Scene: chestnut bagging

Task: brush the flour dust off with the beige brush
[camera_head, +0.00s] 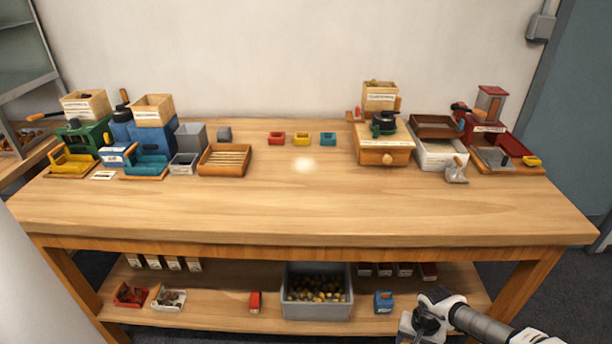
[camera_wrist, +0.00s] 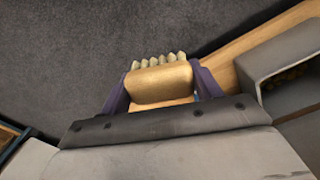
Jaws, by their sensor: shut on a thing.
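A pale patch of flour dust (camera_head: 303,165) lies on the wooden table top (camera_head: 310,207), a little behind its middle. My gripper (camera_head: 420,325) is low in front of the table, near the right part of the lower shelf. In the wrist view my gripper (camera_wrist: 160,92) is shut on the beige brush (camera_wrist: 160,80), with a finger on each side of its block. The pale bristles point away from the gripper, over dark floor. The brush is apart from the dust and cannot be made out in the head view.
The lower shelf (camera_head: 225,305) holds a grey crate (camera_head: 317,311) of chestnuts and a small blue box (camera_head: 383,302). Red, yellow and blue small trays (camera_head: 300,139) stand behind the dust. Machines stand at both table ends. The front middle of the table is clear.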

